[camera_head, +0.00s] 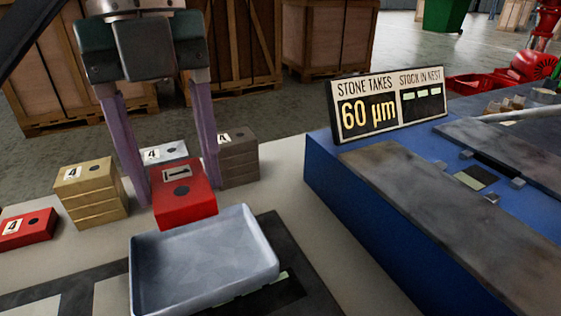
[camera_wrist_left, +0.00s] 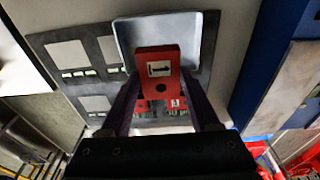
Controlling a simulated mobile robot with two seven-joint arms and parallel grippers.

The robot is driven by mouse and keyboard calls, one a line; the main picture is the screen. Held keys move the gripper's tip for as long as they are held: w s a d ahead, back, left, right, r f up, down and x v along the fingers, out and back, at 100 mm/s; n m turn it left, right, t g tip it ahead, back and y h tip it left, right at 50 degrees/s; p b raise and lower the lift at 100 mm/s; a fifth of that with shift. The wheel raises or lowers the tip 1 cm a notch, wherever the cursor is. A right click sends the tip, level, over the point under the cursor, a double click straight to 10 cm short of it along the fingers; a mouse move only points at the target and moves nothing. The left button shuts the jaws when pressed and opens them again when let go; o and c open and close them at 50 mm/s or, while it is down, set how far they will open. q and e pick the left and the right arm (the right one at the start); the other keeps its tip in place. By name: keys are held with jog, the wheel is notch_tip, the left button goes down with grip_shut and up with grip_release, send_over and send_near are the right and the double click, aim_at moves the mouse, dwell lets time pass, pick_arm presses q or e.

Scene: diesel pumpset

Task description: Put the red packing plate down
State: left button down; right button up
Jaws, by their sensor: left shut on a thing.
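The red packing plate (camera_head: 185,205) has a white label reading 1 and a dark round spot. My left gripper (camera_head: 178,193) is shut on it, one purple finger on each side. The plate is behind the far edge of the grey tray (camera_head: 205,262) in the head view; whether it touches anything below is hidden. In the left wrist view the red plate (camera_wrist_left: 158,72) sits between the fingers and overlaps the tray (camera_wrist_left: 187,32). A red piece with a label shows beyond it, partly hidden. My right gripper is in neither view.
Brass blocks (camera_head: 92,207), a dark grey stack (camera_head: 238,160) and another red block (camera_head: 27,229) stand on the pale bench around the plate. A blue unit (camera_head: 345,195) with a sign (camera_head: 388,104) stands right. Wooden crates (camera_head: 330,40) stand behind.

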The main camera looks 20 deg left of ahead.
aim_at(203, 264)
pick_arm(q)
notch_tip(203, 264, down, 10)
jog(key=shift+r+b, duration=0.1)
jog(key=shift+b, duration=0.8)
jog(key=shift+c, duration=0.6)
grip_release()
jog(key=r, duration=0.4)
jog(key=r+p, duration=0.1)
jog(key=r, duration=0.3)
jog(key=w+a+r+p, duration=0.1)
jog(key=r, duration=0.3)
jog(key=shift+p, duration=0.35)
